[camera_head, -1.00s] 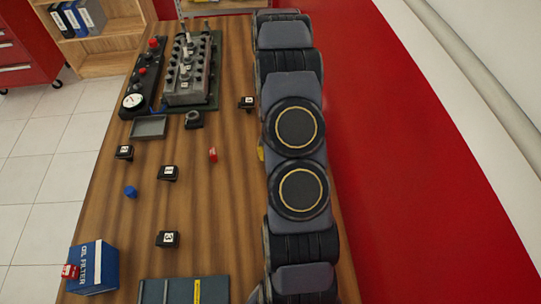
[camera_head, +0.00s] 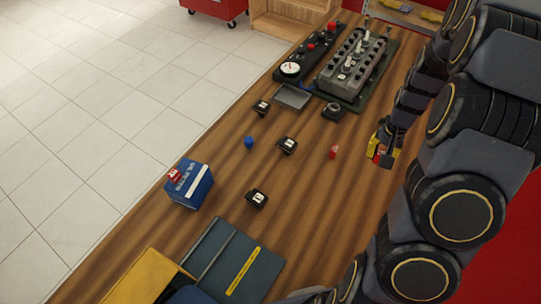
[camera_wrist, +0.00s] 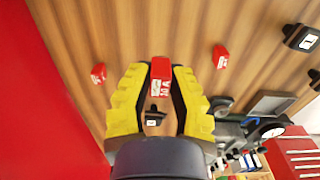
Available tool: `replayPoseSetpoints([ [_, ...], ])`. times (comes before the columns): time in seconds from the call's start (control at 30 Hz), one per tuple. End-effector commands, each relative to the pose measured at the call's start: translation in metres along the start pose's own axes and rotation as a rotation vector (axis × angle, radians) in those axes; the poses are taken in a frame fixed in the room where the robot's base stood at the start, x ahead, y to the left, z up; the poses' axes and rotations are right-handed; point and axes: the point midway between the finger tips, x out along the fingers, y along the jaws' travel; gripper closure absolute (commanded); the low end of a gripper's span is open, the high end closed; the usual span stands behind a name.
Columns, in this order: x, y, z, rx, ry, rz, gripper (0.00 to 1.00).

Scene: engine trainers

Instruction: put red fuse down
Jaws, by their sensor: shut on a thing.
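In the wrist view, my gripper (camera_wrist: 158,100) has its yellow fingers closed on a red fuse (camera_wrist: 161,72) with white lettering on its side. In the head view, my gripper (camera_head: 384,147) is over the right side of the wooden table, and its fingers partly hide the held fuse. Another red fuse (camera_head: 333,152) lies on the table to the left of my gripper; the wrist view shows two loose red fuses, one on the left (camera_wrist: 98,73) and one on the right (camera_wrist: 221,57). One more red fuse (camera_head: 174,175) is on the blue oil filter box (camera_head: 196,187).
Several black numbered blocks (camera_head: 288,145) and a blue piece (camera_head: 249,142) are on the table (camera_head: 225,225). A grey tray (camera_head: 292,96) and an engine block (camera_head: 353,66) stand at the back. A dark blue-grey case (camera_head: 235,262) is at the front.

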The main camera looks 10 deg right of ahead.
Motion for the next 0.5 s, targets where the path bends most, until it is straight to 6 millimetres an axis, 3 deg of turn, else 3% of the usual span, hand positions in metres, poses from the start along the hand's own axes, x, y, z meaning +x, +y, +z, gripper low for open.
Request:
replayPoseSetpoints([
  [0.03, -0.007, -0.023, 0.008, -0.079, 0.003, 0.000, 1.00],
  [0.2, -0.030, -0.091, 0.045, -0.360, 0.007, -0.001, 1.00],
  [0.5, -0.065, -0.178, 0.143, -0.856, 0.005, -0.002, 1.00],
])
